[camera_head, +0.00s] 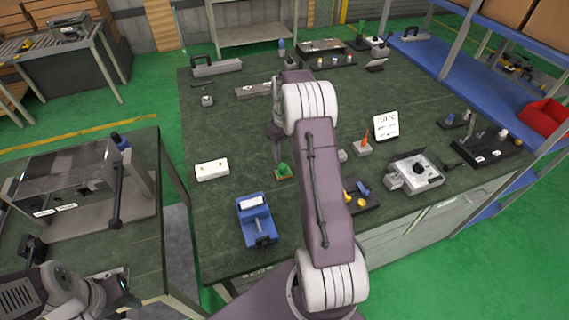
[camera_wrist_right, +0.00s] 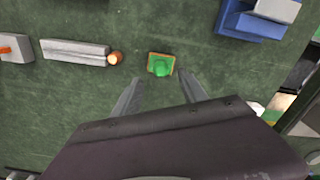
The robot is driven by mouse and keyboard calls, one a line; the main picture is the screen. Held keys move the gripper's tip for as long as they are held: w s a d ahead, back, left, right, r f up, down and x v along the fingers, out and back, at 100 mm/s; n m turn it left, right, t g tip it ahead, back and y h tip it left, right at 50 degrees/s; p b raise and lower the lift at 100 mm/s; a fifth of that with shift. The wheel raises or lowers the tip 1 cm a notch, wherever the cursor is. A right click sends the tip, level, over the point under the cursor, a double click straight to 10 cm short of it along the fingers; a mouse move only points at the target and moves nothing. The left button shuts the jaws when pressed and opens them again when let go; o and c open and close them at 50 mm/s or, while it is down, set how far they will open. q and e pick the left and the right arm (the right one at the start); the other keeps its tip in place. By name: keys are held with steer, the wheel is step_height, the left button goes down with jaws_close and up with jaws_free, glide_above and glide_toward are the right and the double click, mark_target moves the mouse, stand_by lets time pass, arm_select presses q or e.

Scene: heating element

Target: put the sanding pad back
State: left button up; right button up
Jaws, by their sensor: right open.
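The sanding pad (camera_head: 284,171) looks like a small brown-orange square with a green knob on top. It lies on the dark green bench top. It also shows in the right wrist view (camera_wrist_right: 161,65), just beyond my right fingertips. My right gripper (camera_head: 277,150) is above the bench, over or close to the pad. In the right wrist view its two fingers (camera_wrist_right: 160,88) are spread, with nothing between them. Part of the gripper is hidden behind my arm in the head view. My left gripper (camera_head: 122,288) is low at the left, by the side table; its jaws are unclear.
A blue vise (camera_head: 256,218) stands near the front edge, and a white box (camera_head: 212,169) lies left of the pad. A grey block (camera_wrist_right: 75,53) is left of the pad in the wrist view. A white sign (camera_head: 386,125) and a grey device (camera_head: 415,171) stand further right.

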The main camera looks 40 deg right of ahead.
steer(key=s+a+r, duration=0.2)
steer(key=s+a, duration=0.1)
steer(key=a, duration=0.4)
steer(key=s+a+r, duration=0.2)
steer(key=s+a, duration=0.1)
steer(key=a, duration=0.4)
steer(key=shift+m+t, duration=0.6)
steer(key=s+a, duration=0.2)
steer(key=s, duration=0.2)
steer(key=s+a+f, duration=0.1)
steer(key=s+a, duration=0.2)
steer(key=s, duration=0.1)
steer(key=s+a+f, duration=0.1)
steer(key=s+a, duration=0.2)
steer(key=s, duration=0.1)
steer(key=shift+s+f, duration=0.1)
steer(key=shift+s, duration=0.05)
steer(key=shift+a, duration=0.15)
